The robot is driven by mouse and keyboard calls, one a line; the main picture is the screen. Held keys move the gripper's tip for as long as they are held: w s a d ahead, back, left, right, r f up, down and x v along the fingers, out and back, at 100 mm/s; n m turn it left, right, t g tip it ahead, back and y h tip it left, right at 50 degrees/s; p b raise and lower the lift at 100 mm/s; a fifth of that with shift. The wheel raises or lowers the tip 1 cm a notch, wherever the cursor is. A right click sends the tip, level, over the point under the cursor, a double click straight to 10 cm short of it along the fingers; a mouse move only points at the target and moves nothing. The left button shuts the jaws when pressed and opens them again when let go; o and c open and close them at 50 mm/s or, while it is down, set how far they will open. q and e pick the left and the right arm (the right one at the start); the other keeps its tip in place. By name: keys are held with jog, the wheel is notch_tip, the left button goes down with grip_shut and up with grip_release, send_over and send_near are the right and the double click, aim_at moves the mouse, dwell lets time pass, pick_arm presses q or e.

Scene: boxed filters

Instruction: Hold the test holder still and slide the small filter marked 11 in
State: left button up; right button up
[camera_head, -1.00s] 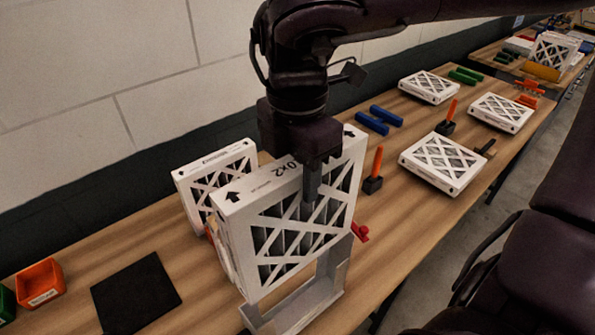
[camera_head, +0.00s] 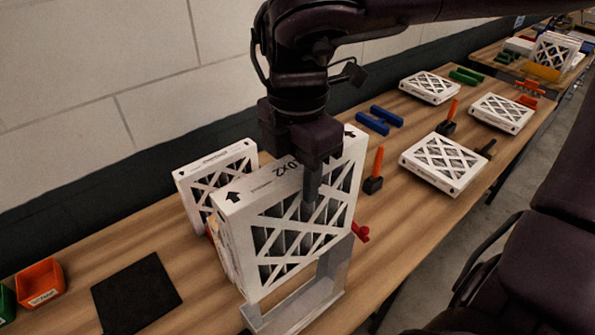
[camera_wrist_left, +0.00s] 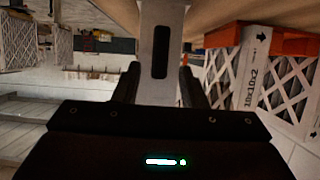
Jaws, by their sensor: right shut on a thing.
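In the head view my right gripper (camera_head: 311,190) is shut on the top edge of a large white filter (camera_head: 250,187) with a lattice face. Its print ends in "0x2"; the rest is hidden by the gripper. The filter stands upright, tilted in the picture, at the grey metal holder (camera_head: 335,268). Whether it is seated in the holder I cannot tell. No number 11 is readable. My left gripper (camera_wrist_left: 160,85) shows only in the left wrist view, its fingers on either side of a slotted grey metal piece (camera_wrist_left: 161,20). Whether they grip it is unclear.
Another white filter (camera_head: 185,178) stands behind the held one. A black mat (camera_head: 135,292) and an orange bin (camera_head: 40,283) lie at left.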

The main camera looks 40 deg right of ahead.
pick_arm(q)
jog(key=x, duration=0.7)
jog(key=shift+d+f, duration=0.1)
jog(key=c, duration=0.7)
jog(key=shift+w+r, duration=0.1)
jog(key=shift+r, duration=0.15)
dwell(1.1)
dwell(0.3)
